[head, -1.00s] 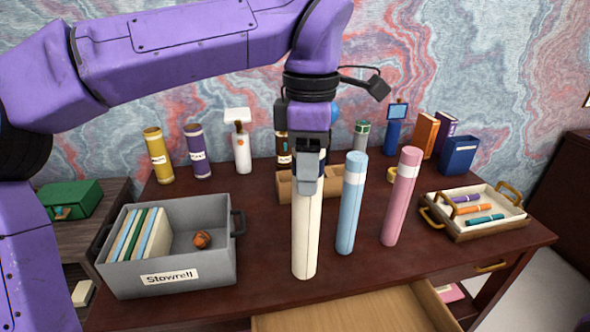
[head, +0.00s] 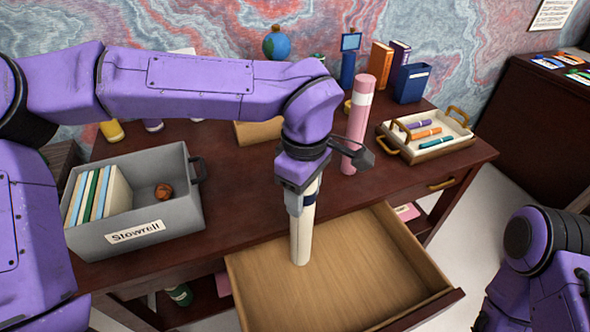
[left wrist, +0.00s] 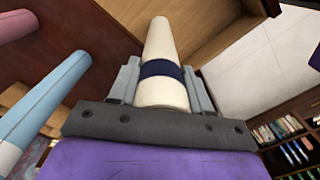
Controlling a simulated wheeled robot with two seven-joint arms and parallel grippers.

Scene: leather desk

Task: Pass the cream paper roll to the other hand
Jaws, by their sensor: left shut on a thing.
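The cream paper roll (head: 301,238) is held upright in my left gripper (head: 298,203), its lower end in front of or over the open drawer. In the left wrist view the cream roll (left wrist: 160,98) has a navy band and sits between the two grey fingers of the left gripper (left wrist: 163,82). Its top is hidden by the gripper in the head view. The pink roll (head: 358,125) stands on the desk behind. The light blue roll (left wrist: 42,98) shows in the left wrist view and is hidden behind my arm in the head view. My right gripper is out of view.
An open, empty wooden drawer (head: 350,280) juts from the desk (head: 240,190). A grey bin (head: 185,222) with books and a brown ball stands left. A white tray (head: 408,146) with markers is at right. My right arm (head: 545,245) shows at lower right.

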